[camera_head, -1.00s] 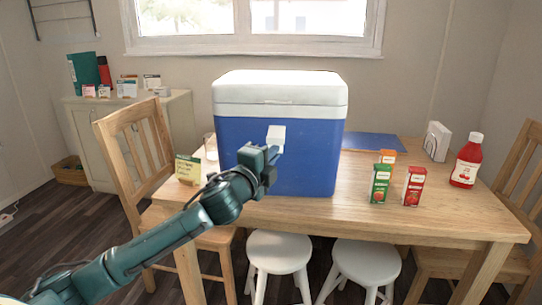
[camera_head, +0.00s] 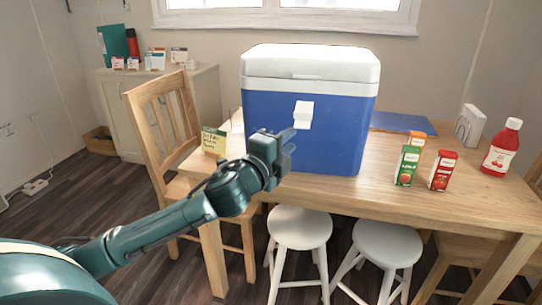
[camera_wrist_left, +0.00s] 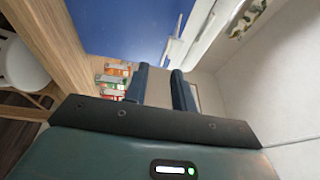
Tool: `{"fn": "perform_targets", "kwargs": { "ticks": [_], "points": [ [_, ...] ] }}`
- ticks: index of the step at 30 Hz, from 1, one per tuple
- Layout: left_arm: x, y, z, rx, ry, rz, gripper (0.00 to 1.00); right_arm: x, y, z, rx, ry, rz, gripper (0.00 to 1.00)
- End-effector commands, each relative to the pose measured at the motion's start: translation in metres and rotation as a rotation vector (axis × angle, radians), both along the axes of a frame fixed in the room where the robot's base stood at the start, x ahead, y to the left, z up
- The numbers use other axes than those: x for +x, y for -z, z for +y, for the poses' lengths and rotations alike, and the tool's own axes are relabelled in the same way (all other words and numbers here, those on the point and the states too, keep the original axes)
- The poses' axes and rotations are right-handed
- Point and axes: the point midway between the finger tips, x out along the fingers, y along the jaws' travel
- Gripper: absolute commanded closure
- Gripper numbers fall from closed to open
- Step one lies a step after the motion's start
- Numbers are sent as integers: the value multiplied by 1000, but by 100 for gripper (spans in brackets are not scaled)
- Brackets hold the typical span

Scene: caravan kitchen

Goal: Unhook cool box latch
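The cool box (camera_head: 308,125) has a blue body and a white lid (camera_head: 312,62); it stands on the wooden table with the lid down. Its white latch (camera_head: 303,113) is on the upper front, seeming to stick out from the blue wall; I cannot tell whether it is hooked. The latch also shows in the left wrist view (camera_wrist_left: 174,48), ahead of the fingers. My left gripper (camera_head: 288,145) is just below and in front of the latch. In the left wrist view its two fingers (camera_wrist_left: 160,88) are apart with nothing between them. My right gripper is out of view.
Juice cartons (camera_head: 408,165), (camera_head: 442,170) and a red bottle (camera_head: 501,147) stand right of the box on the table (camera_head: 470,200). A small sign (camera_head: 214,141) is at its left. White stools (camera_head: 300,228) and a wooden chair (camera_head: 165,120) stand close by.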

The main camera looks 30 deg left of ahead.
Motion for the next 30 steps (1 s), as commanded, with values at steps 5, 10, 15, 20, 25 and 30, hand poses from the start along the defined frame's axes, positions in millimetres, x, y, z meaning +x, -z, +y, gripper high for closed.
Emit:
{"fn": "perform_targets", "kwargs": {
  "ticks": [5, 10, 15, 20, 25, 30],
  "points": [
    [-40, 4, 2, 2, 1, 4, 74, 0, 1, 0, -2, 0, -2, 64],
    [-64, 5, 4, 1, 0, 4, 74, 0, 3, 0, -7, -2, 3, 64],
    [-75, 5, 4, 0, 0, 2, 74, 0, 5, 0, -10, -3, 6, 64],
    [-77, 4, 5, 0, 0, 1, 74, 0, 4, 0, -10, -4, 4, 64],
    [-77, 4, 5, 0, 0, 1, 74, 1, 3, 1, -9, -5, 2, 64],
    [-77, 4, 5, 0, 0, 1, 74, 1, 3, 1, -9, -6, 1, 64]
  ]
}}
